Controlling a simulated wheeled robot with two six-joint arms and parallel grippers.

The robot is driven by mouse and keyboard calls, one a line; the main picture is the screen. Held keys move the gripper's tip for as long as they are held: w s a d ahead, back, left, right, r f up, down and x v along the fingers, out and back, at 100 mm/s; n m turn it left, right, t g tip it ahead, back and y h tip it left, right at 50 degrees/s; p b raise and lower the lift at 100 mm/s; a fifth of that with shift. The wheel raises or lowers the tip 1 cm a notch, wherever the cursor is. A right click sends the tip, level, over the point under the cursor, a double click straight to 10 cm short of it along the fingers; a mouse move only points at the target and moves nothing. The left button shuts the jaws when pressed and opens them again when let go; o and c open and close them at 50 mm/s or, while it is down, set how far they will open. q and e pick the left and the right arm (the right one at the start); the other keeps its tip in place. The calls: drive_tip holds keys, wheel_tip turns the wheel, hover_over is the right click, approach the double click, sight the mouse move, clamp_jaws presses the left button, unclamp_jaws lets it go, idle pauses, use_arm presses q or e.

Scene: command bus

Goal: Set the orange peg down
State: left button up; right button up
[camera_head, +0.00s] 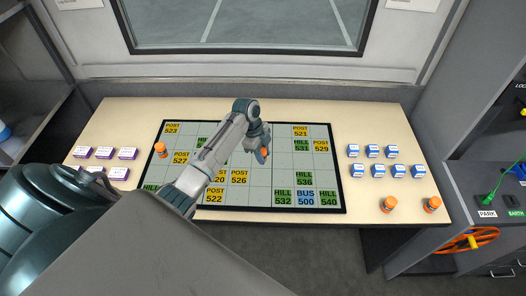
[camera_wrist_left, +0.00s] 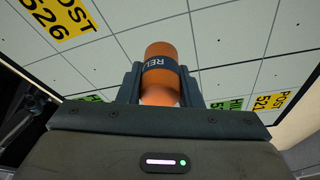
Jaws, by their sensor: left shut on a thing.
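My left gripper (camera_head: 262,152) is over the gridded board (camera_head: 258,207), right of its middle. It is shut on an orange peg (camera_head: 263,156) with a dark band. In the left wrist view the orange peg (camera_wrist_left: 161,62) stands between the two fingers of the left gripper (camera_wrist_left: 161,82), and part of a word shows on its band. I cannot tell whether the peg touches the board. Another orange peg (camera_head: 160,149) stands at the board's left edge. Two more orange pegs (camera_head: 388,204) (camera_head: 432,204) stand at the table's front right. My right gripper is not in view.
The board carries yellow POST tiles (camera_head: 239,177), green HILL tiles (camera_head: 304,179) and a blue BUS tile (camera_head: 306,197). White-and-purple blocks (camera_head: 104,153) lie left of the board. White-and-blue blocks (camera_head: 376,171) lie right of it. A window (camera_head: 250,25) is behind the table.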

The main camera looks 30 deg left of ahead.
use_arm(q)
drive_tip(key=shift+f, duration=0.15)
drive_tip(key=o, duration=1)
drive_tip(key=shift+o, duration=0.2)
drive_tip(key=b+v, duration=0.4)
drive_tip(key=v, duration=0.8)
